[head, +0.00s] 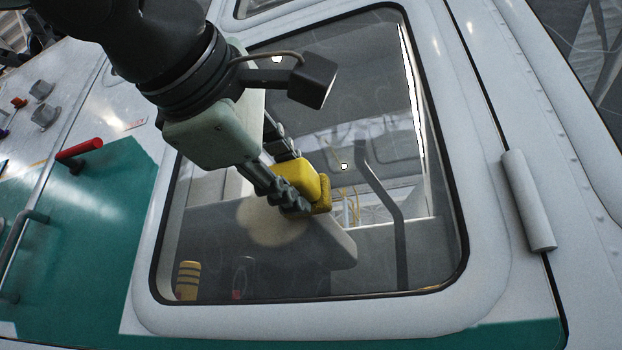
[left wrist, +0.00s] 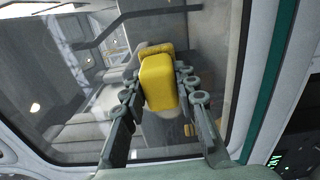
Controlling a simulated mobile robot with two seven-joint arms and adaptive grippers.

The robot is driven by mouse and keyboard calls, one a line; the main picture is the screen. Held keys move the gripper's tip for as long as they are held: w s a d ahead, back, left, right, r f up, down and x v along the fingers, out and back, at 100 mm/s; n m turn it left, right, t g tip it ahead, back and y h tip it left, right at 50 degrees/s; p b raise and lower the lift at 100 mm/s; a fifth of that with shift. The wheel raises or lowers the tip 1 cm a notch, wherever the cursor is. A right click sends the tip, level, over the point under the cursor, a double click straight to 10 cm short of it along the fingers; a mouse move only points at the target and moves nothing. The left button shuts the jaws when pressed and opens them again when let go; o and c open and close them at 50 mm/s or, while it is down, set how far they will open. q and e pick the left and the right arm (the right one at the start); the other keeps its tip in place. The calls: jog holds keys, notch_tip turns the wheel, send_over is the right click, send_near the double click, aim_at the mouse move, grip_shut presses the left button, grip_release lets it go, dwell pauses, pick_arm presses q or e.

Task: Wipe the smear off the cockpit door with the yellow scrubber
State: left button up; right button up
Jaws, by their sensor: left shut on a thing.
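The yellow scrubber (head: 302,177) is held between the fingers of my left gripper (head: 290,178), over the window of the cockpit door (head: 490,285). In the left wrist view the scrubber (left wrist: 159,84) sits between both fingers of the gripper (left wrist: 162,90), its darker yellow pad facing the glass. I cannot tell whether the pad touches the glass. A pale brownish round patch, seemingly the smear (head: 268,226), shows on the window just below and left of the scrubber. I cannot make it out clearly in the left wrist view. My right gripper is not in view.
The door's white frame surrounds the window (head: 400,265); seats show through the glass. A grey cylindrical hinge (head: 527,200) stands out at the right. A red handle (head: 79,150), grey knobs (head: 43,115) and a grey grab bar (head: 20,245) project at the left.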

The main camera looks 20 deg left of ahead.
pick_arm(q)
jog(key=shift+w+a, duration=0.15)
jog(key=shift+a, duration=1.35)
jog(key=shift+w+a, duration=0.1)
jog(key=shift+a, duration=1.35)
jog(key=shift+w+a, duration=0.2)
jog(key=shift+a, duration=2.6)
jog(key=shift+r+p, duration=0.65)
jog(key=shift+r, duration=0.4)
jog(key=shift+d+f, duration=0.1)
jog(key=shift+d, duration=0.6)
jog(key=shift+s+d+b, duration=0.15)
jog(key=shift+d+b, duration=0.15)
jog(key=shift+d, duration=1.2)
jog(key=shift+s+d+b, duration=0.1)
jog(key=shift+d+b, duration=0.15)
jog(key=shift+d, duration=1.2)
jog(key=shift+d, duration=0.1)
jog(key=shift+s+d, duration=0.15)
jog(key=shift+d, duration=1.5)
jog(key=shift+s+d+p, duration=0.1)
jog(key=shift+d+p, duration=0.4)
jog(key=shift+d, duration=1.35)
